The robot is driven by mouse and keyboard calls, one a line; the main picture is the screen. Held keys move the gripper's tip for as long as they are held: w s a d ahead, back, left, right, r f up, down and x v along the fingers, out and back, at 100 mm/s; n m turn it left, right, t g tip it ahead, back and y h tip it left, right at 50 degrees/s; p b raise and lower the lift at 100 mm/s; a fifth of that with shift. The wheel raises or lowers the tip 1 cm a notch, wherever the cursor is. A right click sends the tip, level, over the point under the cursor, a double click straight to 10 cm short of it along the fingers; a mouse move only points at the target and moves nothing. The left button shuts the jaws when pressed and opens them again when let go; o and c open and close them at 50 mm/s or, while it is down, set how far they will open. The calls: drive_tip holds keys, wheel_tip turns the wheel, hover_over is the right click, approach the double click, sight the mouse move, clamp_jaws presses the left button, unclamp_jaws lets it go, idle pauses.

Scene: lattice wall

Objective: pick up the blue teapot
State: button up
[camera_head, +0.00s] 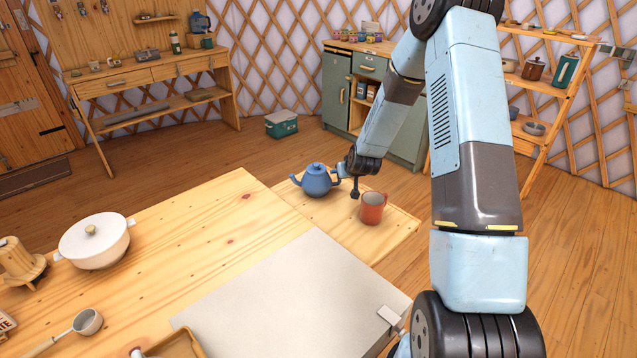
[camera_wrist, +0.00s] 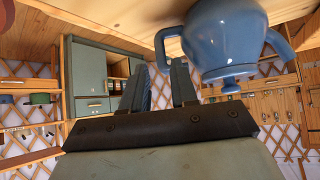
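The blue teapot (camera_head: 317,182) stands upright on the low wooden board beyond the main table, its spout to the left. In the wrist view the teapot (camera_wrist: 225,40) appears upside down at upper right, its handle beside my fingertips. My gripper (camera_head: 349,180) is at the teapot's right, handle side. In the wrist view my gripper (camera_wrist: 160,66) has its two fingers apart. The outer part of the handle appears between the fingertips, but I cannot tell whether they touch it.
A red mug (camera_head: 372,208) stands on the same board, just right of and nearer than the teapot. A white lidded pot (camera_head: 94,245) and a ladle (camera_head: 86,322) are on the main table at left. A grey sheet (camera_head: 290,295) lies bare at the front.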

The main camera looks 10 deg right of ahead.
drive_tip(key=shift+x, duration=4.35)
clamp_jaws()
